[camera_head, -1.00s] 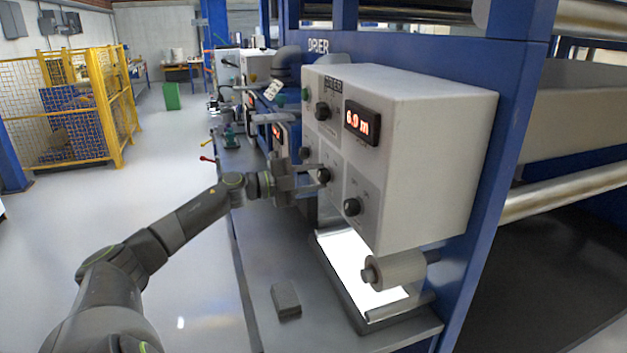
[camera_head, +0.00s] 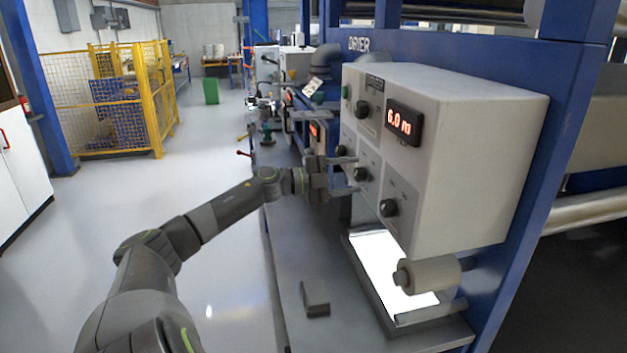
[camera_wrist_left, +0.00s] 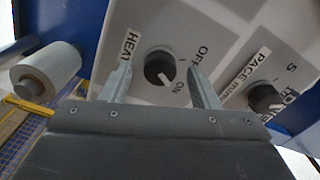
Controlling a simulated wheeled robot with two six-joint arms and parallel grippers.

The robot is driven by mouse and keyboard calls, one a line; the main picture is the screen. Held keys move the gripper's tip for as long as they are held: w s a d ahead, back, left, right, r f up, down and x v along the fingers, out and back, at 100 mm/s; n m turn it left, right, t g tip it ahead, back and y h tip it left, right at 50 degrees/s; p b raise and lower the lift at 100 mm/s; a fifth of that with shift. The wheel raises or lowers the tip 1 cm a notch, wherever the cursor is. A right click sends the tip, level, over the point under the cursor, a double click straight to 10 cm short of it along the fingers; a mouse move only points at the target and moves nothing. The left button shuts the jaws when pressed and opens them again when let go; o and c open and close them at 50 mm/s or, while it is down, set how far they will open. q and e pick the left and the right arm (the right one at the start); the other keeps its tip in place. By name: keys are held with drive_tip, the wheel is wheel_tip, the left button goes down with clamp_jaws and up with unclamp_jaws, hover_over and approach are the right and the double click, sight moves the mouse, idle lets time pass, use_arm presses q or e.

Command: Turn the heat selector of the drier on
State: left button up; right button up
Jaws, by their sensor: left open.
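The drier's control box (camera_head: 480,150) is a white box with black knobs and a red display. The heat selector (camera_head: 361,173) is a round black knob on its front face. In the left wrist view the heat selector (camera_wrist_left: 160,68) sits between the HEAT, OFF and ON labels, and its white mark points towards ON. My left gripper (camera_head: 356,175) is open in front of the panel. In the left wrist view its fingers (camera_wrist_left: 160,86) stand on either side of the knob, with gaps. Whether they touch the panel is unclear. My right gripper is out of view.
The pace knob (camera_wrist_left: 262,95) is beside the heat selector in the wrist view. Another knob (camera_head: 388,207) sits nearer on the same face. A white roller (camera_head: 430,273) hangs below the box. A small grey block (camera_head: 315,298) lies on the bench. Floor to the left is clear.

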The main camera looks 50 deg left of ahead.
use_arm(q)
drive_tip(key=b+v, duration=0.1)
drive_tip(key=v, duration=0.1)
drive_tip(key=shift+s+a+f, duration=0.15)
drive_tip(key=shift+s, duration=0.15)
drive_tip(key=p+v, duration=0.5)
drive_tip(key=v, duration=0.9)
drive_tip(key=shift+p, duration=0.35)
drive_tip(key=shift+s+a, duration=0.1)
drive_tip(key=shift+s, duration=0.05)
